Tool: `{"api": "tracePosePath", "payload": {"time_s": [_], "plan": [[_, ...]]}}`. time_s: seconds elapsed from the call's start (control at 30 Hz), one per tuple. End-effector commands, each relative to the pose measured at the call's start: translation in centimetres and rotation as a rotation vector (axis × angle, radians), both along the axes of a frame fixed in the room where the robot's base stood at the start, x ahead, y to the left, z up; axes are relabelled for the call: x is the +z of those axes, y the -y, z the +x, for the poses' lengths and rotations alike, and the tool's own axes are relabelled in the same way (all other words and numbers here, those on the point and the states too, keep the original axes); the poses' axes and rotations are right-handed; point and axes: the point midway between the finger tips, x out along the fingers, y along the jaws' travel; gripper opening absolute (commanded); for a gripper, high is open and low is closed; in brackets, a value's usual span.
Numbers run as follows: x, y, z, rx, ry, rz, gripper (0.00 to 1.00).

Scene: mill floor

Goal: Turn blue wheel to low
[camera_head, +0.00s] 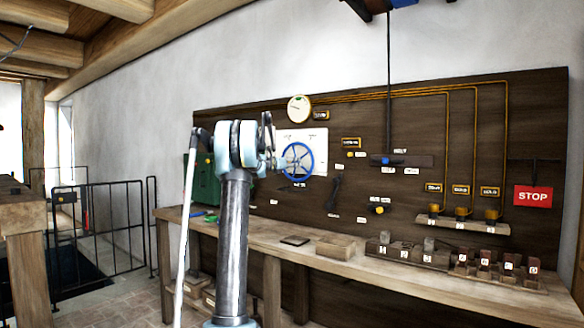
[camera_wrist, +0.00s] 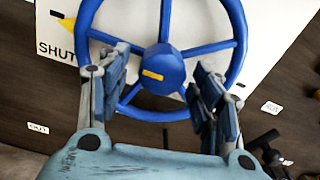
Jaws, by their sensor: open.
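The blue wheel (camera_head: 297,161) is mounted on a white panel (camera_head: 317,140) on the dark board. In the wrist view the spoked wheel (camera_wrist: 164,68) fills the upper middle, with a yellow mark on its hub. The panel (camera_wrist: 275,35) carries the word SHUT and a yellow pointed mark at left; no "low" label is readable. My gripper (camera_wrist: 158,78) is open, its two fingers either side of the hub, overlapping the wheel's lower part in the picture. Whether they touch it I cannot tell. In the head view my arm hides part of the gripper, just left of the wheel.
A round gauge (camera_head: 299,108) is above the wheel. A red STOP sign (camera_head: 533,199) hangs at right. Black railings (camera_head: 104,230) stand at left.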

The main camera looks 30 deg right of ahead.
Motion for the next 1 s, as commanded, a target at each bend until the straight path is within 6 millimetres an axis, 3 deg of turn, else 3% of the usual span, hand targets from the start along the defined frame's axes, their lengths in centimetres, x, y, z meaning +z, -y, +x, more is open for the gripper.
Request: {"api": "tracePosePath", "payload": {"time_s": [0.2, 0.57, 0.77, 1.0], "plan": [[0.0, 1.8, 0.7, 0.000, 0.000, 0.000, 0.59], [0.0, 2.1, 0.9, 0.001, 0.000, 0.000, 0.59], [0.0, 2.1, 0.9, 0.001, 0.000, 0.000, 0.16], [0.0, 2.0, 1.0, 0.002, 0.005, 0.002, 0.15]]}}
